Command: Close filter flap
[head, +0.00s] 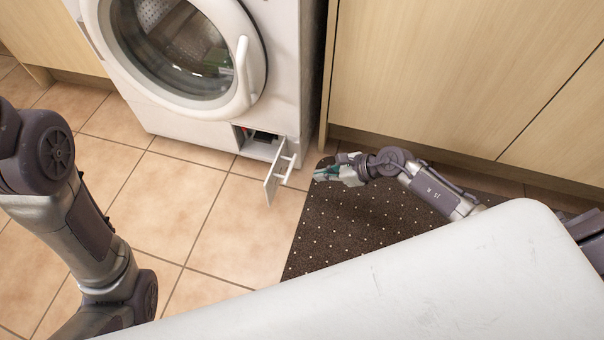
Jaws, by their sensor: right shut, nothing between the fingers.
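The filter flap (274,178) is a small white door at the lower right front of the washing machine (202,128). It stands open, swung outward, with a white handle-like bar on its right side. The dark filter recess (256,143) behind it is exposed. My right gripper (322,174) is shut and empty, low over the dark mat, a short way to the right of the flap and apart from it. My left arm comes in at the left edge, but its gripper is out of view.
The round machine door (241,70) is shut above the flap. Wooden cabinets (430,70) stand close on the right. A dark dotted mat (345,225) lies on the tiled floor (235,225). The tiles in front of the flap are clear.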

